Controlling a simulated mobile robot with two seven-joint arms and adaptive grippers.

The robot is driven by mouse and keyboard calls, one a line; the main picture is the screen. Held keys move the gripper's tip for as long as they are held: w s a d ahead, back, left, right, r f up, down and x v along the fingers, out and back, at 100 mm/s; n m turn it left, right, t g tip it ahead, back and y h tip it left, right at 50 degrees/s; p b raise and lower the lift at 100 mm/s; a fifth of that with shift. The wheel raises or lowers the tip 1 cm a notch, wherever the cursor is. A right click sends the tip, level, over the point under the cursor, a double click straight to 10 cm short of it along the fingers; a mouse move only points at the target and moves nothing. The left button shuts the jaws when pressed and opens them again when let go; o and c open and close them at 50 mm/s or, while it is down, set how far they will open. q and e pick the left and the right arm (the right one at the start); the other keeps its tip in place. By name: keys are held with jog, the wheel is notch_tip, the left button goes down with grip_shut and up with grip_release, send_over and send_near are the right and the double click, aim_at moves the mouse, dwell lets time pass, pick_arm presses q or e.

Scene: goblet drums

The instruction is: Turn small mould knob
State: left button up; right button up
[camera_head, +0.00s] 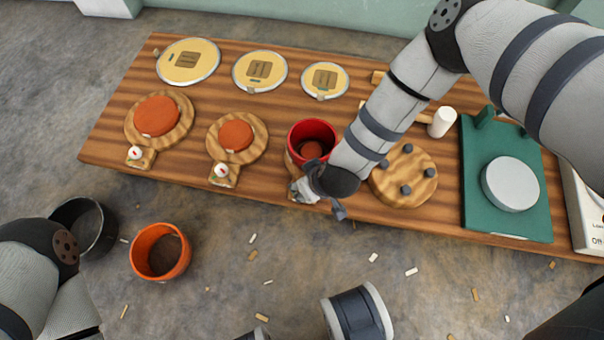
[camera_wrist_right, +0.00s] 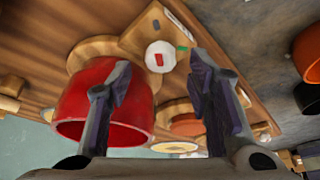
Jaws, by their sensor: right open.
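The small mould stands third in the front row, with a red cup (camera_head: 313,137) on its wooden board. Its knob is mostly hidden by my right gripper (camera_head: 322,198) in the head view. In the right wrist view the white round knob (camera_wrist_right: 160,56) with a red mark sits on the wooden board, beside a green mark. The red cup (camera_wrist_right: 100,115) shows there behind the left finger. My right gripper (camera_wrist_right: 160,78) is open, with the knob seen between its fingers; contact is not visible. My left gripper is outside the views; only part of the left arm shows.
Two larger moulds with orange discs (camera_head: 157,116) (camera_head: 236,135) stand to the left. A pegged wooden disc (camera_head: 403,176) and a green stand (camera_head: 468,190) lie to the right. An orange bucket (camera_head: 160,251) and a dark bucket (camera_head: 84,228) stand on the floor.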

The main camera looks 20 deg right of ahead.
jog(key=b+x, duration=0.1)
jog(key=x, duration=0.2)
jog(key=shift+s, duration=0.1)
jog(key=shift+r, duration=0.1)
grip_shut()
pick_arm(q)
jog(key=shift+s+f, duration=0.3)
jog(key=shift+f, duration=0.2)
